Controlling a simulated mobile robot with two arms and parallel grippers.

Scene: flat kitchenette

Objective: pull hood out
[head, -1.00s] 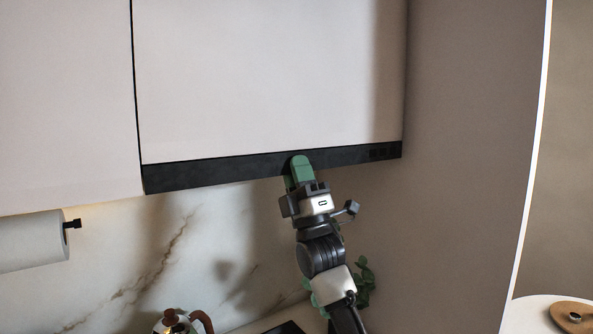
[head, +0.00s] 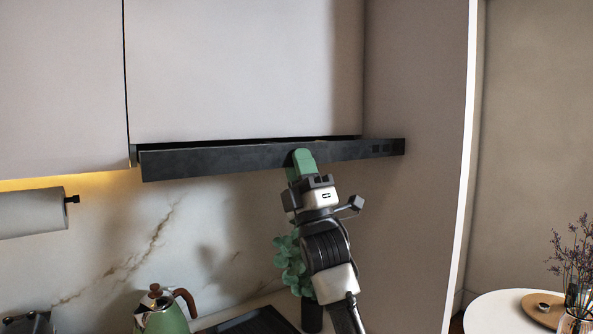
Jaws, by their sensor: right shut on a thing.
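The hood (head: 225,161) is a long black bar under the white wall cabinet in the head view, with small buttons at its right end. Its front stands forward of the cabinet, with a dark gap along its top edge. My right gripper (head: 302,160), with green fingers, is shut on the hood's front edge, right of its middle. The finger tips partly cover the bar, and the underside of the hood is hidden. My left gripper does not show.
White cabinets (head: 245,70) are above. A paper towel roll (head: 32,212) hangs at left. Below are a green kettle (head: 165,316), a dark cooktop (head: 248,322) and a green plant (head: 290,262) close to my right arm. A tall side panel (head: 415,220) stands at right. A white round table (head: 490,312) is beyond.

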